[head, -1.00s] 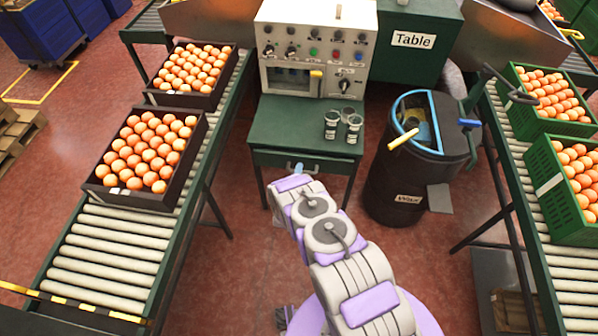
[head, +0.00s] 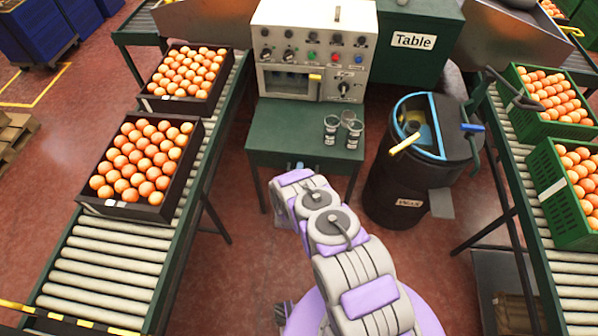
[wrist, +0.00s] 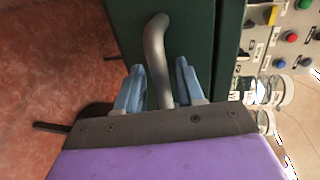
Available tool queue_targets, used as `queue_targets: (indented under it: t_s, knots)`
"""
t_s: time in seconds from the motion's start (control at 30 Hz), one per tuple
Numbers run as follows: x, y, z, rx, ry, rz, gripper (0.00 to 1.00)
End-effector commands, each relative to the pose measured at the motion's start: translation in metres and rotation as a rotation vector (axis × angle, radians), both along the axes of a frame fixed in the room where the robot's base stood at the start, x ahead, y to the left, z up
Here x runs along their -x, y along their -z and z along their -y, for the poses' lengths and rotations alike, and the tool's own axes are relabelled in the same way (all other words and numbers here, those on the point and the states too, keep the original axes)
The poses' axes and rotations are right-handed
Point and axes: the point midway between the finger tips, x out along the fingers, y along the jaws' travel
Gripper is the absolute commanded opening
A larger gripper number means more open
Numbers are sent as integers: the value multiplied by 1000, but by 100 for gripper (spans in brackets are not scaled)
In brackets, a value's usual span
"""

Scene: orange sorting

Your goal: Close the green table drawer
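The green table (head: 275,115) stands at the centre of the head view, its drawer (head: 332,163) at the front below the top. My gripper (head: 297,168) is at the drawer front, its tips mostly hidden by my arm. In the wrist view, the drawer's green front (wrist: 190,40) carries a curved grey metal handle (wrist: 155,55). My gripper's blue fingers (wrist: 160,88) stand apart, one on each side of the handle, with no clear grip on it. In the head view the drawer front sits close under the tabletop, with no clear gap.
A control panel (head: 313,50) and several small jars (head: 331,130) stand on the table. A black bin (head: 395,185) is close on the right. The red floor between is clear.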

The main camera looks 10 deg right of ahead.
Motion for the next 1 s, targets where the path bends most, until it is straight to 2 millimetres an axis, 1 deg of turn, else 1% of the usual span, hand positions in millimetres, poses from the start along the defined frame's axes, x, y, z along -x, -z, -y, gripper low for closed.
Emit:
queue_targets:
  t_s: [0.2, 0.27, 0.37, 0.47, 0.8, 1.0]
  knots:
    - [1, -2, -1, 0, 0, 2, 38]
    - [4, -3, -1, 0, 0, 2, 38]
    - [14, -6, -5, 0, 0, 2, 38]
    - [32, -10, -12, 1, -2, -3, 38]
    - [103, -24, -36, 0, -4, -4, 38]
    - [138, -31, -46, 4, -4, -1, 38]
